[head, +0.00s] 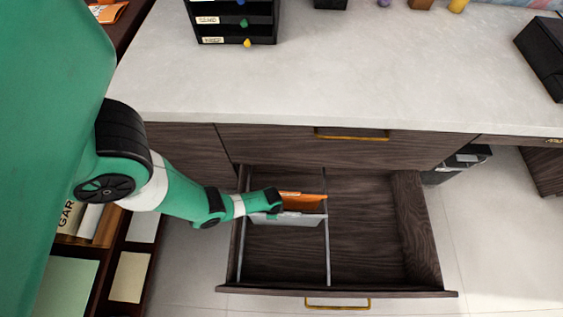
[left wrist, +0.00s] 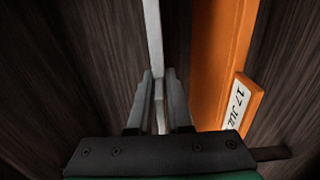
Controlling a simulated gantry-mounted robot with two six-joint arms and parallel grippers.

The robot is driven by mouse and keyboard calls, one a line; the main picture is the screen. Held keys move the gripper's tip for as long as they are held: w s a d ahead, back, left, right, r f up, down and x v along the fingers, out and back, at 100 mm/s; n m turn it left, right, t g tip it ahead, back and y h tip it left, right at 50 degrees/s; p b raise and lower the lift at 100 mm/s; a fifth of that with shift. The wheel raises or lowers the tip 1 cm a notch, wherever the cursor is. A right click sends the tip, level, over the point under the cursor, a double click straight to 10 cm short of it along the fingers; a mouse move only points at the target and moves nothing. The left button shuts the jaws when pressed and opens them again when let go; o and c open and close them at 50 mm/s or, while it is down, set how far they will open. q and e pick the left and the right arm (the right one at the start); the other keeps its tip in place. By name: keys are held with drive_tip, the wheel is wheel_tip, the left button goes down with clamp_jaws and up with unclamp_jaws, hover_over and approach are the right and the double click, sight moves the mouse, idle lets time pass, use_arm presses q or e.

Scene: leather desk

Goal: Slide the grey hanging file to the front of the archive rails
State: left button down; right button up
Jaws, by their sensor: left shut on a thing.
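The grey hanging file (head: 302,219) hangs across the two archive rails (head: 327,262) inside the open drawer, just in front of an orange file (head: 302,198). My left gripper (head: 272,214) is at the left part of the grey file's top edge. In the left wrist view, the two fingers of my left gripper (left wrist: 158,112) are shut on the thin upper edge of the grey file (left wrist: 153,35). The orange file (left wrist: 212,70), with a tab reading "17 JUL", stands beside it, apart from the fingers. My right gripper is not in view.
The drawer's front panel (head: 380,293) has a brass handle (head: 338,304). The rails are bare between the grey file and this panel. The drawer's right part is empty. The pale desktop (head: 330,75) lies behind, with a black labelled drawer unit (head: 236,22) on it.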

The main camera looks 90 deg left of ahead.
use_arm(q)
drive_tip(key=shift+d, duration=0.1)
drive_tip(key=s+d, duration=0.2)
drive_tip(key=d, duration=1.5)
drive_tip(key=shift+d, duration=0.35)
idle(1.2)
drive_tip(key=c, duration=0.8)
unclamp_jaws()
drive_tip(key=shift+o, duration=0.2)
drive_tip(key=shift+p, duration=0.3)
